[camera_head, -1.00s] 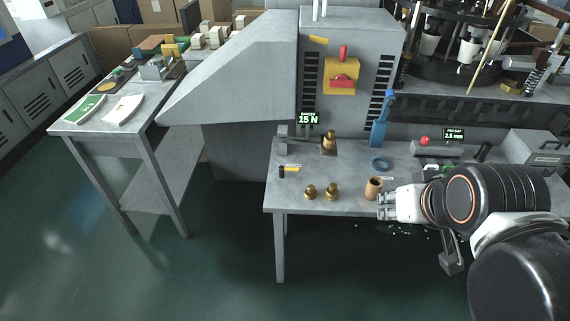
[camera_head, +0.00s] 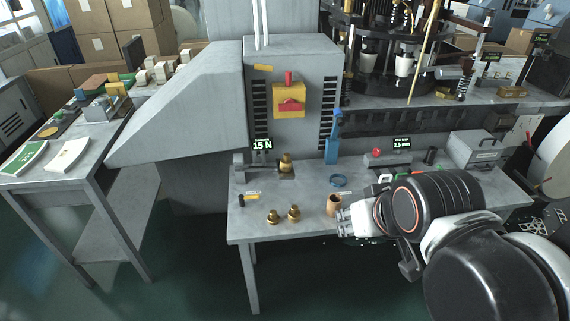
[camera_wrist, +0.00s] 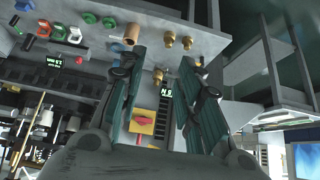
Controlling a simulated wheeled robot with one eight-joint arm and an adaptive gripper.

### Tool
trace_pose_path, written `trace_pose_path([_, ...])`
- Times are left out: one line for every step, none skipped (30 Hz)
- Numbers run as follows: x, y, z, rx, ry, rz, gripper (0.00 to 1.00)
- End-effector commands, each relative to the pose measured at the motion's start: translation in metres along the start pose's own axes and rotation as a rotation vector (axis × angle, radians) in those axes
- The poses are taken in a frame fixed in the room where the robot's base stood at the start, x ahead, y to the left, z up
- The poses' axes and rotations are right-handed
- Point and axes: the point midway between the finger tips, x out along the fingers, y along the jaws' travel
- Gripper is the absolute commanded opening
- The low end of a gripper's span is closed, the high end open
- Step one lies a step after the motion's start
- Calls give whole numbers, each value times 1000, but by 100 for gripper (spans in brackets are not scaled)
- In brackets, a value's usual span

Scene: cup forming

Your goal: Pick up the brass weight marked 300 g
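Two small brass weights, a left one (camera_head: 273,216) and a right one (camera_head: 294,212), stand side by side near the front edge of the grey table (camera_head: 262,234). A third brass weight (camera_head: 286,162) sits on the scale by the green "15 N" display. I cannot read any markings on them. My gripper (camera_head: 342,222) is at the table's front edge, right of the two weights and close to a copper-brown cup (camera_head: 334,203). In the wrist view its two fingers (camera_wrist: 160,88) are spread apart with nothing between them, and the weights (camera_wrist: 178,41) show beyond them.
A blue ring (camera_head: 339,181) lies behind the cup. A grey press housing with a red switch (camera_head: 291,104) stands behind the table.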

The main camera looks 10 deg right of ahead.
Motion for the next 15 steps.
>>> trace_pose_path([0, 0, 0, 0, 0, 0, 32])
trace_pose_path([0, 0, 0, 0, 0, 0, 39])
trace_pose_path([0, 0, 0, 3, 0, -1, 48])
trace_pose_path([1, -1, -1, 8, 0, -3, 55])
trace_pose_path([2, -1, -3, 18, 1, -7, 59])
trace_pose_path([3, -3, -6, 36, 1, -15, 59])
trace_pose_path([5, -4, -9, 56, 2, -22, 59])
trace_pose_path([8, -6, -13, 81, 3, -32, 59])
trace_pose_path([11, -9, -20, 121, 4, -48, 59])
trace_pose_path([15, -11, -25, 157, 5, -63, 59])
trace_pose_path([19, -14, -31, 197, 5, -78, 59])
trace_pose_path([25, -18, -40, 253, 5, -100, 59])
trace_pose_path([29, -20, -46, 297, 5, -118, 59])
trace_pose_path([34, -23, -53, 342, 4, -136, 59])
trace_pose_path([40, -26, -62, 401, 3, -160, 59])
